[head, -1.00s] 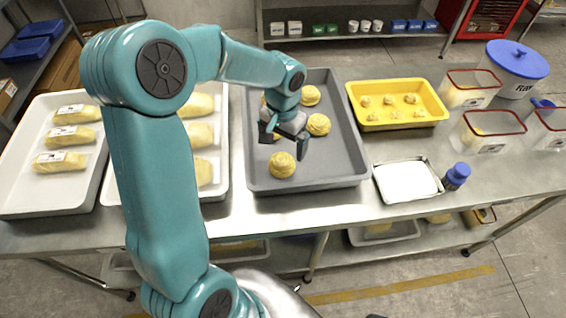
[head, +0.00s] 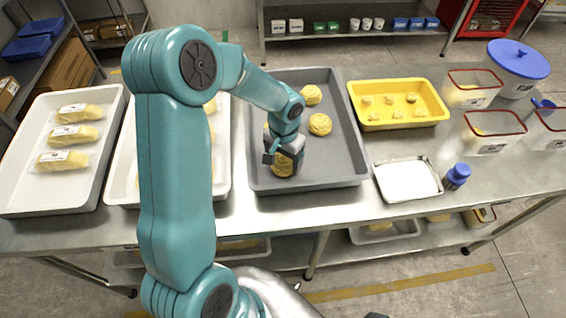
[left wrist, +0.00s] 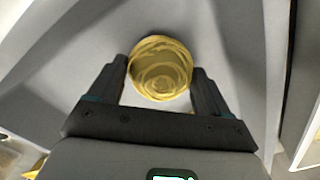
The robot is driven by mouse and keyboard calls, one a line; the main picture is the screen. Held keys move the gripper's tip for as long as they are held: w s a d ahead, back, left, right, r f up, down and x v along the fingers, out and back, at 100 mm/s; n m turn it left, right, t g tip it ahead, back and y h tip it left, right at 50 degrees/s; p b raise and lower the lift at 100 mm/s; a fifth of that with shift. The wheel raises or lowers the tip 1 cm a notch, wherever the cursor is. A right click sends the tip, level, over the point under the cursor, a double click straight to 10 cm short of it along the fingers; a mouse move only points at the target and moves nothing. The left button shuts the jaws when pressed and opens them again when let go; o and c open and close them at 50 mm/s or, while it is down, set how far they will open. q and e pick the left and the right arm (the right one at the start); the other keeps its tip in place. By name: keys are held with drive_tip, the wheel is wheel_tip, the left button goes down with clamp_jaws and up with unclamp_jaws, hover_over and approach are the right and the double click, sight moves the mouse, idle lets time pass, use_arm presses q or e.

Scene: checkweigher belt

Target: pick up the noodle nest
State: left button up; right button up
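A round yellow noodle nest (head: 284,170) sits near the front of the grey tray (head: 335,180), partly hidden behind my left gripper (head: 283,155) in the head view. In the left wrist view the nest (left wrist: 160,68) shows between and just beyond the two dark fingers of my left gripper (left wrist: 160,82). The fingers are open, one on each side, with a narrow gap to the nest. Two more noodle nests, a back one (head: 311,95) and a middle one (head: 319,125), lie in the same tray. My right gripper is out of view.
White trays with wrapped yellow packs (head: 75,134) stand to the left. To the right are a yellow tray (head: 400,123) with small pieces, a shallow metal tray (head: 441,189), a blue-capped bottle (head: 457,177) and clear bins. The grey tray's right front is clear.

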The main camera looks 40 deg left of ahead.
sight(284, 158)
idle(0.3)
use_arm(q)
drive_tip(key=shift+w+r, duration=0.1)
drive_tip(key=shift+r, duration=0.2)
wheel_tip(284, 158, up, 19)
drive_tip(key=shift+r, duration=0.2)
